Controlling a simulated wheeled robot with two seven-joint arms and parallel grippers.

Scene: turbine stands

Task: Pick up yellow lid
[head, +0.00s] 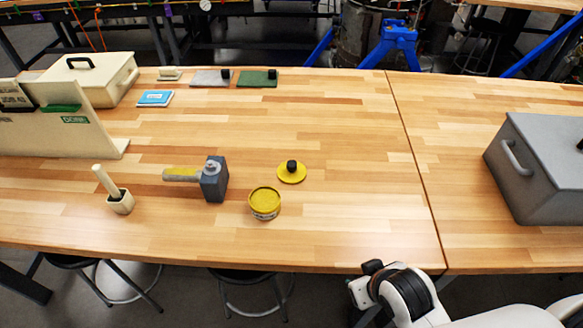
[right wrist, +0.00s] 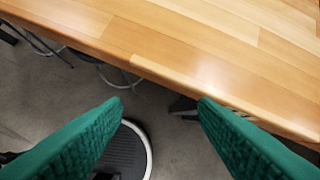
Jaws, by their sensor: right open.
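The yellow lid (head: 291,175) is a flat round disc with a black knob, lying on the wooden table. A round yellow tin (head: 265,203) stands just in front of it, slightly to the left, with a yellow top surface. My right arm shows at the lower right of the head view, off the table's front edge. In the right wrist view my right gripper's green fingers (right wrist: 160,105) are wide apart with nothing between them. They are over the floor in front of the table edge, away from the lid. My left gripper is not in view.
A dark mallet (head: 214,180) with a yellow handle lies left of the tin. A small cream pot (head: 120,203) holds a stick. A grey case (head: 540,170) stands at the right, and a cream box (head: 95,80) at the back left. The table between lid and case is clear.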

